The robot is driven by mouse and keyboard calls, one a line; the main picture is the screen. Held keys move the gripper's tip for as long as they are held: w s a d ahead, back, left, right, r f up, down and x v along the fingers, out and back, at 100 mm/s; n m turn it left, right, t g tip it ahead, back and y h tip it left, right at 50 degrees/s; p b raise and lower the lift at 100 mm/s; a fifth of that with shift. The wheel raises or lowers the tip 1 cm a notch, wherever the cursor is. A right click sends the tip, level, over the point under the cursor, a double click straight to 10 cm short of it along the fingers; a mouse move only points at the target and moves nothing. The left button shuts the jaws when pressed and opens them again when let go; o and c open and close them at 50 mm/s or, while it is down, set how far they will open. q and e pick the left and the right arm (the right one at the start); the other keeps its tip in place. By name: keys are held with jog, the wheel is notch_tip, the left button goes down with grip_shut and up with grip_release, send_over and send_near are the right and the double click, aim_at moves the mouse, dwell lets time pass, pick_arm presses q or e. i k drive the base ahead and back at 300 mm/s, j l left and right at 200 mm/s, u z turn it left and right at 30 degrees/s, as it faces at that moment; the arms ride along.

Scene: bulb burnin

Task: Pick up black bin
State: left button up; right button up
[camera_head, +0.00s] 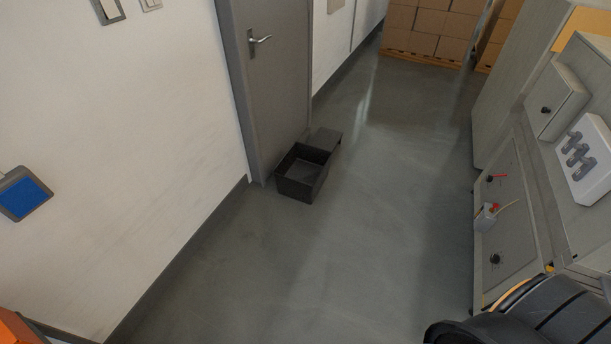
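A black open-topped bin (294,185) stands upright on the grey floor, close to the grey door at the left wall. I see down into it and it looks empty. A flat dark piece (326,138) lies just behind it at its far right; I cannot tell whether it is part of the bin. Neither of my grippers shows in the head view, and nothing touches the bin.
A grey door (275,90) with a lever handle stands behind the bin. Grey cabinets (515,225) with switches and a cable line the right side. Stacked boxes (428,28) stand at the back. The floor (330,270) between is clear.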

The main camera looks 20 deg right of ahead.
aim_at(302, 173)
jog(key=i+z, duration=0.1)
jog(key=z, duration=0.25)
jog(key=i+z, duration=0.1)
jog(key=z, duration=0.25)
jog(key=i+j+z, duration=0.4)
jog(key=i+j, duration=0.4)
jog(key=i, duration=0.2)
jog(key=i+j+z, duration=0.4)
jog(key=i+j, duration=0.5)
jog(key=j, duration=0.2)
jog(key=i+j, duration=0.35)
jog(key=j, duration=0.15)
